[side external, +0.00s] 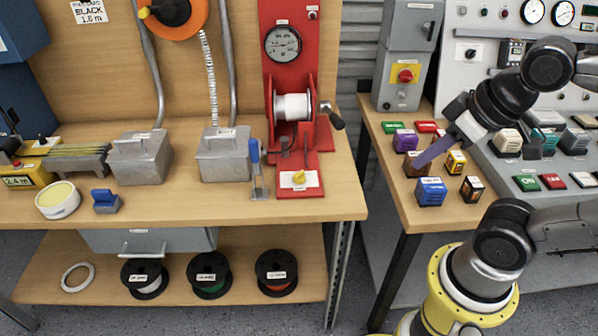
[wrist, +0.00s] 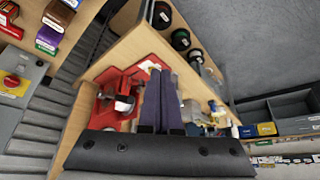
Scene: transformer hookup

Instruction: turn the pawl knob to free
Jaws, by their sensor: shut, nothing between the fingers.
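The pawl knob (side external: 299,178) is a small yellow knob on a white label plate at the front of the red winch base (side external: 313,188). The red winch (side external: 289,75) carries a white drum, a round gauge and a crank with a black grip. My gripper (side external: 420,162) has purple fingers and is shut and empty. In the side view it is well to the right of the knob, in front of or over the right bench's small blocks. In the wrist view my gripper (wrist: 162,76) overlaps part of the red winch (wrist: 118,95); the knob is too small to make out clearly there.
A blue-handled lever (side external: 255,165) stands just left of the winch base. The right bench (side external: 405,205) holds several coloured blocks, including a blue one (side external: 431,190). A gap separates the two benches. Grey metal boxes (side external: 225,153) stand left of the winch.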

